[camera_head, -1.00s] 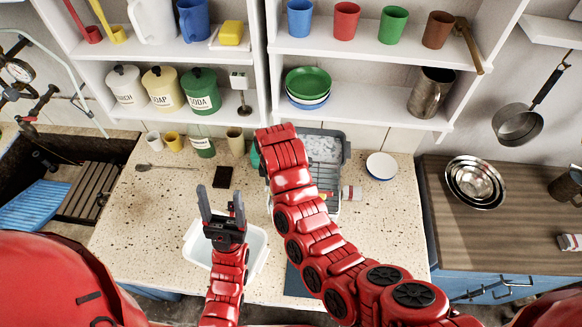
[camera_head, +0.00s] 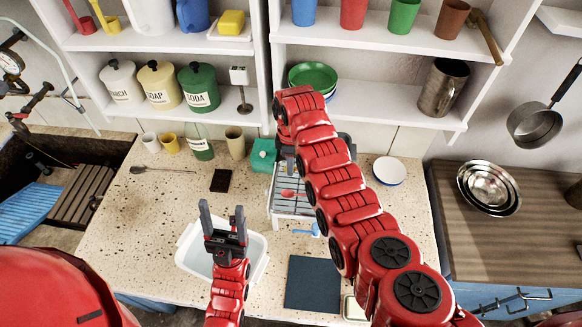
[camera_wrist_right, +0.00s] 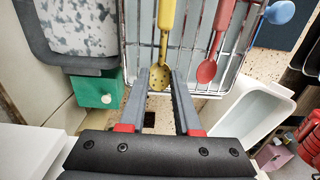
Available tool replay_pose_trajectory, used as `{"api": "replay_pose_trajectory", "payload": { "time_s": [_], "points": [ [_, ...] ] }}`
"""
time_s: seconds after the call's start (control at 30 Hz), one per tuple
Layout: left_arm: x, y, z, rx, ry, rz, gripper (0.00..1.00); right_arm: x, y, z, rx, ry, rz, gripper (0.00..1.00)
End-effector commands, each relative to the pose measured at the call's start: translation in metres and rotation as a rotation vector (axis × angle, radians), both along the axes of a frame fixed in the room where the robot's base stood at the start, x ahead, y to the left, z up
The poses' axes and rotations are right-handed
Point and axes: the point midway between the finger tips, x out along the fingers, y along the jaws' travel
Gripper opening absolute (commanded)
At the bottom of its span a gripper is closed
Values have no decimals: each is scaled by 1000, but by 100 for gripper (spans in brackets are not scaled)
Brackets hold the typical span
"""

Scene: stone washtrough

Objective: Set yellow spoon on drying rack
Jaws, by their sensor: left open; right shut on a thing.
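The yellow spoon (camera_wrist_right: 158,76) shows in the right wrist view, its perforated head between the finger tips of my right gripper (camera_wrist_right: 158,84) and its handle running up the picture. My right gripper is shut on it, with the wire drying rack (camera_wrist_right: 190,62) behind it. Whether the spoon touches the rack is unclear. In the head view the drying rack (camera_head: 284,212) is partly covered by my right arm, which hides the right gripper and the yellow spoon. My left gripper (camera_head: 222,212) is open and empty above a white basin (camera_head: 262,262).
A red spoon (camera_wrist_right: 207,71) lies on the rack beside the yellow one. A blue spoon (camera_wrist_right: 279,13) is farther right, at the rack's edge. A green box (camera_wrist_right: 97,91) and speckled tray (camera_wrist_right: 80,28) stand left of the rack. A dark mat (camera_head: 313,284) lies in front.

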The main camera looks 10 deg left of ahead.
Motion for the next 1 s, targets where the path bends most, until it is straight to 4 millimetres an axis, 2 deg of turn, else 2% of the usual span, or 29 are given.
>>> {"api": "replay_pose_trajectory", "payload": {
  "time_s": [0.03,0.23,0.67,0.7,0.83,1.0],
  "points": [
    [0,0,10,0,0,0,66,-2,0,-1,-2,5,1,0],
    [0,0,16,0,0,0,66,-1,1,-19,-1,3,1,0],
    [0,0,11,0,0,0,66,0,0,-28,1,-1,0,0],
    [0,0,12,0,0,0,66,0,0,-27,1,-1,0,37],
    [0,0,13,0,0,0,66,0,0,-26,1,-1,0,60],
    [0,0,13,0,0,0,66,0,0,-26,1,-1,0,62]
  ]
}}
